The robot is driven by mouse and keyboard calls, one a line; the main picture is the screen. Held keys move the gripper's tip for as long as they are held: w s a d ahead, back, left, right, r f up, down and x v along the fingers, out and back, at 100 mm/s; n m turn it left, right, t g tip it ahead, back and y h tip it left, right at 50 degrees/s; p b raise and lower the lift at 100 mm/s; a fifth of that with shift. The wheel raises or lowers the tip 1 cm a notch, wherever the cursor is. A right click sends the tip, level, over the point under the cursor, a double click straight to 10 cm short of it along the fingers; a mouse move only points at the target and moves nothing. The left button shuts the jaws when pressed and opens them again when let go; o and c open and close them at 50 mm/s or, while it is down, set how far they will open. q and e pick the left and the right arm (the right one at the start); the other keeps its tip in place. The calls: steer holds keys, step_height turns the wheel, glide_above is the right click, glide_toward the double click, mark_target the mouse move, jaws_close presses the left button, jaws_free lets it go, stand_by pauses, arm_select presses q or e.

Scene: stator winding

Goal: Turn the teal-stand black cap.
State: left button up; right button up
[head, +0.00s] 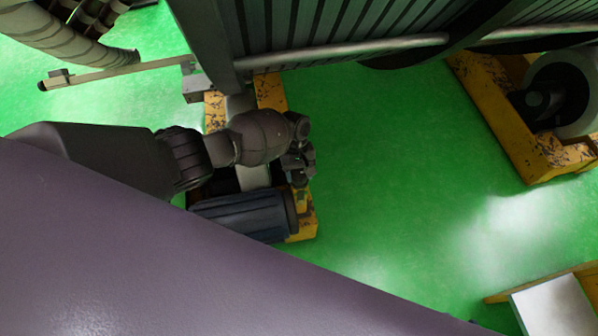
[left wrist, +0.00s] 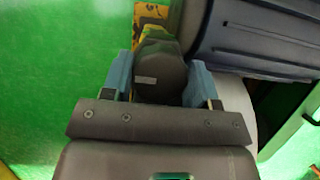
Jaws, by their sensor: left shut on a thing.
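My left gripper (head: 301,162) reaches over a worn yellow stand (head: 305,229) in the head view. In the left wrist view the blue fingers of the left gripper (left wrist: 161,82) are shut on the black cap (left wrist: 158,68), one finger on each side. A small pale label shows on the cap. In the head view the cap cannot be made out clearly beside the gripper. No teal colour on a stand is clear. My right gripper is not in view.
A dark blue ribbed cylinder (head: 245,214) lies close beside the gripper and shows in the left wrist view (left wrist: 262,38). Another yellow stand (head: 508,125) holds a round part at the right. A ribbed grey structure (head: 330,25) spans the top. Green floor (head: 400,160) is clear between.

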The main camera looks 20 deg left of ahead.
arm_select(q)
steer(key=shift+f+m+g+y, duration=0.1)
steer(key=shift+m+g+y, duration=0.2)
steer(key=shift+m, duration=0.8)
steer(key=shift+m+y+b, duration=0.3)
steer(key=shift+m+y, duration=0.1)
steer(key=shift+m, duration=0.5)
steer(key=m+y, duration=0.1)
steer(key=m, duration=0.2)
steer(key=shift+m, duration=0.3)
steer(key=m+y, duration=0.1)
steer(key=m, duration=0.1)
steer(key=shift+m, duration=0.4)
steer(key=m+t+y, duration=0.1)
steer(key=m+y, duration=0.1)
steer(key=m, duration=0.3)
steer(key=shift+s, duration=0.1)
steer(key=m+t+y+p, duration=0.1)
steer(key=m, duration=0.3)
steer(key=shift+m+t, duration=0.5)
steer(key=shift+m, duration=0.6)
